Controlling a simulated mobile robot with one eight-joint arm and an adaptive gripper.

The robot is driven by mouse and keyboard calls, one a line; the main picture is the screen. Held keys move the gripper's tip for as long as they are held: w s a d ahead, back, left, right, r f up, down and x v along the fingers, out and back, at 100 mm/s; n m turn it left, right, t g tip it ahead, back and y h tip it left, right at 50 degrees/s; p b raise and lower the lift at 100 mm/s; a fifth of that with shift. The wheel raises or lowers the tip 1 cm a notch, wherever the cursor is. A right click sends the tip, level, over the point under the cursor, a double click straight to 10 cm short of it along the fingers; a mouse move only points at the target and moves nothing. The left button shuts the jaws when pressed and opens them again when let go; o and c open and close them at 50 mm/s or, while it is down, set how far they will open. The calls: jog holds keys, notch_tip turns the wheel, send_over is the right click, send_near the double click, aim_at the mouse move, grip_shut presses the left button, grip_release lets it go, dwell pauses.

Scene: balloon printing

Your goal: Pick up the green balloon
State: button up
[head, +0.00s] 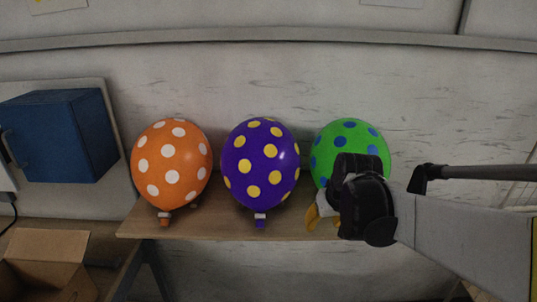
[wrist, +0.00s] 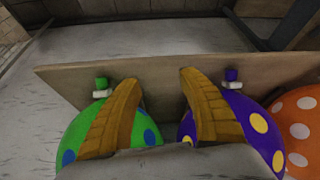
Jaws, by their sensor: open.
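The green balloon (head: 345,133) with blue dots is the rightmost of three on the wooden shelf (head: 290,227). My gripper (head: 318,215) is at its lower front and hides its lower right part and neck in the head view. In the wrist view the green balloon (wrist: 75,143) is at lower left, with its green neck and white clip (wrist: 101,88) left of the fingers. My open gripper (wrist: 160,82) has nothing between its yellow fingertips. The left finger overlaps the green balloon, the right finger the purple balloon (wrist: 255,125); contact cannot be told.
The purple balloon (head: 260,163) with yellow dots stands in the middle, close to my gripper. An orange balloon (head: 171,165) with white dots is on the left. A blue box (head: 58,135) and an open cardboard box (head: 45,265) are at far left. A wall is behind.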

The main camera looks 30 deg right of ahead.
jog(key=s+d+r+m+p, duration=0.25)
jog(key=d+p, duration=0.25)
jog(key=d, duration=0.8)
jog(key=shift+n+g, duration=0.35)
jog(key=shift+g, duration=0.15)
jog(key=x, duration=0.3)
jog(key=b+x, duration=0.1)
jog(key=x, duration=0.7)
jog(key=shift+w+r+b, duration=0.1)
jog(key=shift+w+b, duration=0.2)
jog(key=shift+b, duration=0.1)
jog(key=shift+s, duration=0.1)
jog(key=c, duration=0.9)
